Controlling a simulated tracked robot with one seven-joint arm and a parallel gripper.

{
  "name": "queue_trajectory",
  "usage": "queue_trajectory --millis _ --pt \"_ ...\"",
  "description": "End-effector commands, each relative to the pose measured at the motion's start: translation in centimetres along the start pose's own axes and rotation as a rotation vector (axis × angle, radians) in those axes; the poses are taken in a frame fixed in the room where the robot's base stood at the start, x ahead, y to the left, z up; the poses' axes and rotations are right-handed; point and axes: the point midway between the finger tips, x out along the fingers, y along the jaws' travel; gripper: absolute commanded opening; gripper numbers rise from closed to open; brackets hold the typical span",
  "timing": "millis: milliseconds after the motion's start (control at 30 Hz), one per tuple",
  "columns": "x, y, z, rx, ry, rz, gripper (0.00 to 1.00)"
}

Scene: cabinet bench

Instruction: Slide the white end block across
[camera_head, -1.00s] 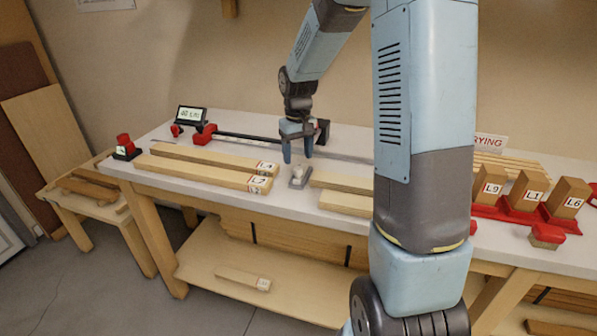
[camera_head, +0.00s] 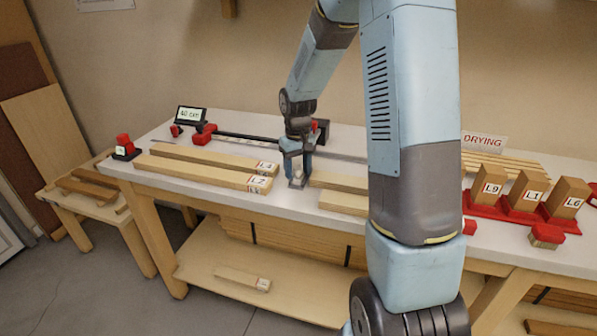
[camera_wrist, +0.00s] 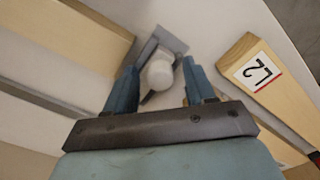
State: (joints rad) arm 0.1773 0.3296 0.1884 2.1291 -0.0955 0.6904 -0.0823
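The end block (camera_head: 297,180) is a small grey-white piece with a round white knob, standing on the bench top between the L2 board and the shorter boards to the right. In the wrist view its knob (camera_wrist: 159,73) shows pale and round above a grey plate. My gripper (camera_head: 298,172) is low over it, pointing down. In the wrist view my gripper (camera_wrist: 158,88) has one blue finger on each side of the knob, with gaps showing. It is open. The fingers partly hide the block in the head view.
Long boards L4 (camera_head: 210,161) and L2 (camera_head: 200,174) lie left of the block. Shorter boards (camera_head: 338,181) lie close on its right. A black rail with a red stop (camera_head: 203,135) runs behind. Red stands with upright blocks (camera_head: 527,190) stand far right.

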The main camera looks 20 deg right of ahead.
Motion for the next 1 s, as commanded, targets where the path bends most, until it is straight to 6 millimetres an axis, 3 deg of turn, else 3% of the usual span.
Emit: queue_trajectory --millis 433,1000 --pt "0.0 0.0 0.0 0.0 0.0 0.0 0.12" --pt "0.0 1.6 -1.6 0.0 0.0 0.0 0.12"
